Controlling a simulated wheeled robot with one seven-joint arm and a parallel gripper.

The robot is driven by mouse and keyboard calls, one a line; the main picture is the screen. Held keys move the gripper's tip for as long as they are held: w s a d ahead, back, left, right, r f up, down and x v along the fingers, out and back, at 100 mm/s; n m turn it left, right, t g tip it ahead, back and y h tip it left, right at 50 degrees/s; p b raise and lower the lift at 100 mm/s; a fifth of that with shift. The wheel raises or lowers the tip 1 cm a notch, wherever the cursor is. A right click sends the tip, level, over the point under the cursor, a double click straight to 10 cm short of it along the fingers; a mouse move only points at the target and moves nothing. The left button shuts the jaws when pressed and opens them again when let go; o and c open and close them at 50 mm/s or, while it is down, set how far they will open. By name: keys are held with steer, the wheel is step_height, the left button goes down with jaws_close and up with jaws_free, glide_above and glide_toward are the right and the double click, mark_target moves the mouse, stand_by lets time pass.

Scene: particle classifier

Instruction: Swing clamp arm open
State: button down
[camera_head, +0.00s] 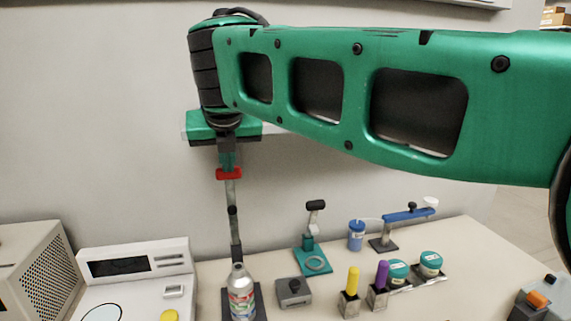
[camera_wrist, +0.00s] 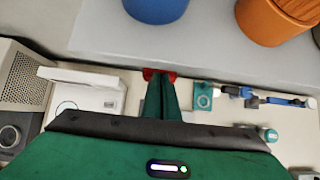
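My gripper (camera_head: 229,172) points down in the head view, with red fingertips above the back of the table. In the wrist view its two fingers (camera_wrist: 160,74) lie close together and look shut, with nothing seen between them. A teal fixture (camera_head: 312,262) with a ring on its base and an upright post with a black top stands to the right and below. Farther right is a blue arm (camera_head: 408,215) on a dark stand, with a black knob. I cannot tell for sure which one is the clamp. My gripper appears apart from both.
A thin grey post (camera_head: 233,215) rises below my gripper, behind a bottle (camera_head: 241,295). A blue cup (camera_head: 356,237), a grey box (camera_head: 293,291), yellow (camera_head: 353,280) and purple (camera_head: 382,274) pegs and teal-lidded jars (camera_head: 430,263) crowd the right. A shelf (camera_wrist: 205,45) crosses the wrist view.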

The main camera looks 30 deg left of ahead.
steer(key=shift+w+a+r, duration=0.15)
steer(key=shift+w+a, duration=0.25)
steer(key=shift+w, duration=0.15)
steer(key=shift+w+a+f, duration=0.1)
steer(key=shift+a+f, duration=0.1)
steer(key=shift+a, duration=0.15)
steer(key=shift+w+f, duration=0.35)
steer(key=shift+w, duration=0.3)
steer(key=shift+s+f, duration=0.15)
steer(key=shift+s+r, duration=0.15)
steer(key=shift+r, duration=0.1)
steer(key=v, duration=1.1)
steer(key=shift+w+r, duration=0.3)
steer(key=shift+r, duration=0.05)
